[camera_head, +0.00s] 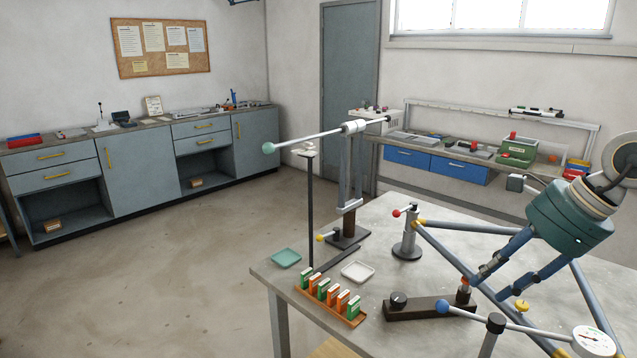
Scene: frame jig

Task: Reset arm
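My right gripper (491,284) reaches in from the right below its teal wrist, its two fingers spread apart. Its fingertips are over the blue bar of a frame (450,252) with yellow corners; I cannot tell whether they touch it. No object shows clearly held between them. My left gripper is out of view.
A workbench (430,150) and cabinets (150,170) line the walls. The floor at left is clear.

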